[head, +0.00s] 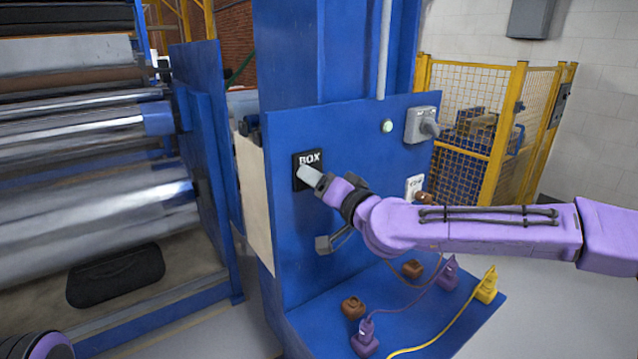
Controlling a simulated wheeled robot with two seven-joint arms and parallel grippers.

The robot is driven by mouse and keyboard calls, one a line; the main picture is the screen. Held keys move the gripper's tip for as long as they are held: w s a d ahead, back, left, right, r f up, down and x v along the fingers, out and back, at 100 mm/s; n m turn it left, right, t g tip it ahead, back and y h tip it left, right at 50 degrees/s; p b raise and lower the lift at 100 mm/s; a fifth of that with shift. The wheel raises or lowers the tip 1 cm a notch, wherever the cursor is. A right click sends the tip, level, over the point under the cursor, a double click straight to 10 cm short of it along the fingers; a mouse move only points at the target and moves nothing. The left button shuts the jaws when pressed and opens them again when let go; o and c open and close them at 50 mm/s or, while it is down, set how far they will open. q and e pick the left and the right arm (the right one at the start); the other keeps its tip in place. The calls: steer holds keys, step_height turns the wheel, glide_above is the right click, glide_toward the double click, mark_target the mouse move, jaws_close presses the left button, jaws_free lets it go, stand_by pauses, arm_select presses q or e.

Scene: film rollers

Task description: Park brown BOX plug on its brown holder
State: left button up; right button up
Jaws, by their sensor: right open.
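The black BOX socket plate (301,184) is on the upright blue panel, with its label showing above my right gripper. My right gripper (308,174) is open, with its grey fingers in front of the plate. The fingers cover the middle of the plate, so I cannot tell whether a brown plug is there. A brown piece (353,307) and another brown piece (413,268) sit on the blue shelf below. I cannot tell which is a plug and which a holder. More brown shows beside a white socket (414,186), partly behind my arm. My left gripper is out of view.
A purple plug (365,341), another purple piece (449,274) and a yellow plug (487,285) with a yellow cable are on the blue shelf (395,325). A grey bracket (325,244) juts from the panel below my gripper. Large metal rollers (100,220) stand at left.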

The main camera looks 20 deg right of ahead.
stand_by(0.5)
jaws_close()
steer(key=shift+o, duration=2.4)
jaws_free()
steer(key=b+v, duration=0.1)
steer(key=v, duration=0.9)
steer(key=shift+s, duration=0.3)
steer(key=shift+d, duration=0.1)
